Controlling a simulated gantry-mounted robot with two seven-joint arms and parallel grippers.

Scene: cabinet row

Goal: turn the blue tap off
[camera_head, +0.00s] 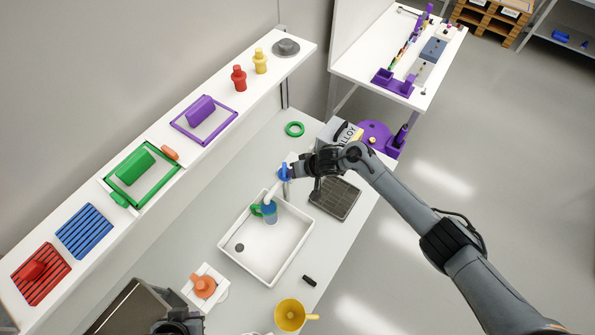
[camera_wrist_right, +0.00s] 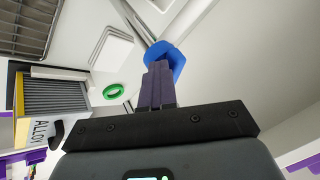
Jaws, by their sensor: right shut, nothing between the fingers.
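The blue tap handle (camera_head: 284,173) sits on the tap behind the white basin (camera_head: 239,262). A pale spout (camera_head: 276,188) reaches down toward a blue cup with a green part (camera_head: 270,213) in the basin. My right gripper (camera_head: 294,170) is shut and empty, right beside the handle. In the right wrist view its closed fingers (camera_wrist_right: 160,70) end at the blue tap handle (camera_wrist_right: 172,58) and overlap it; I cannot tell whether they press on it. My left gripper is not clearly visible.
A dark grid tray (camera_head: 334,198) and the ALLOY box (camera_head: 345,133) stand right of the tap. A green ring (camera_head: 295,129) lies behind. An orange object (camera_head: 203,286) and yellow cup (camera_head: 290,314) are in front. A shelf (camera_head: 219,88) runs along the left.

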